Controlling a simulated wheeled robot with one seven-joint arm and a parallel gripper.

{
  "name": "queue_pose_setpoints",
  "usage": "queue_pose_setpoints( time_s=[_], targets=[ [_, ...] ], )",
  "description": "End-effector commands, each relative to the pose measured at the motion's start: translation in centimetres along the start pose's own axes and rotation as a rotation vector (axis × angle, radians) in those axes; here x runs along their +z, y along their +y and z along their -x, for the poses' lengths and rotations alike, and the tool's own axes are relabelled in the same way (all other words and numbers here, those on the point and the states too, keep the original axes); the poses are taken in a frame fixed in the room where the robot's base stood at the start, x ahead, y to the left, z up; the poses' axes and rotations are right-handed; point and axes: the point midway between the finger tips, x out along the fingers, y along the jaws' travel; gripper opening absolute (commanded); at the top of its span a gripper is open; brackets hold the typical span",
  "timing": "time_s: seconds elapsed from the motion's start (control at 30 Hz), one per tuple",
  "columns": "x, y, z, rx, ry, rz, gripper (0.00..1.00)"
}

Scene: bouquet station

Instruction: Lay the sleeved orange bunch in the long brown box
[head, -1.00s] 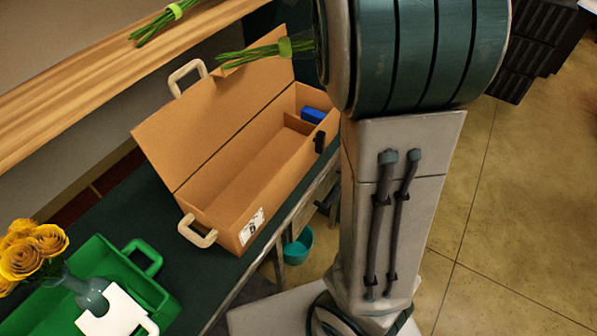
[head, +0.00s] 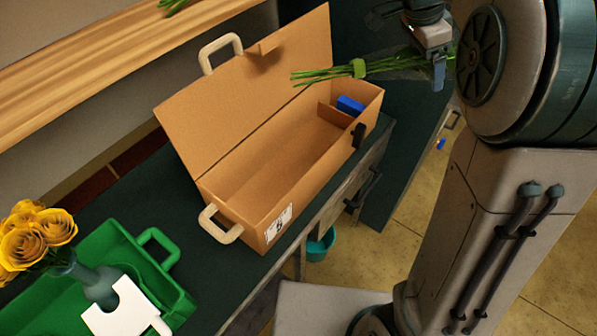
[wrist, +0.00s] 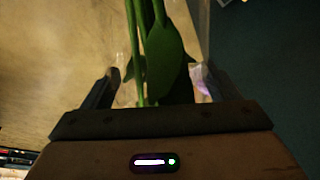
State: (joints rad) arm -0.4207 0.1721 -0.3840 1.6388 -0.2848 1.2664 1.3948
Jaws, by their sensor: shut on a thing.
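The long brown box (head: 240,190) stands on the dark green bench with its lid tipped open. A small blue thing (head: 350,105) sits in its far end compartment, and the main compartment looks empty. My gripper (head: 438,75) is shut on a green-stemmed bunch (head: 325,74) with a green tie, held roughly level above the box's far right end. Its stems point left over the box. A clear sleeve seems to wrap it; the blooms are hidden behind my arm. In the wrist view the stems and a leaf (wrist: 165,55) pass between the fingers (wrist: 155,88).
A green tray (head: 105,235) with a vase of yellow flowers (head: 38,238) and a white card stands at the front left. A wooden shelf (head: 80,85) with other stems runs along the upper left. A teal bucket (head: 320,245) is below the bench edge.

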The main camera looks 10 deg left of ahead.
Motion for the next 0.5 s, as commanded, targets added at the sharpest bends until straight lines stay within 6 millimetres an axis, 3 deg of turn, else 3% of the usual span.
queue_pose_setpoints(
  time_s=[0.03,0.1,0.3,0.4,0.5],
  targets=[
    [3.0,-1.3,-2.1,-0.026,-0.008,0.078,0.47],
    [6.9,-3.0,-3.5,-0.064,-0.02,0.192,0.47],
    [17.5,-6.0,-6.3,-0.161,-0.049,0.482,0.47],
    [21.4,-6.6,-7.0,-0.194,-0.057,0.588,0.47],
    [24.0,-6.9,-7.4,-0.216,-0.062,0.658,0.47]
  ],
)
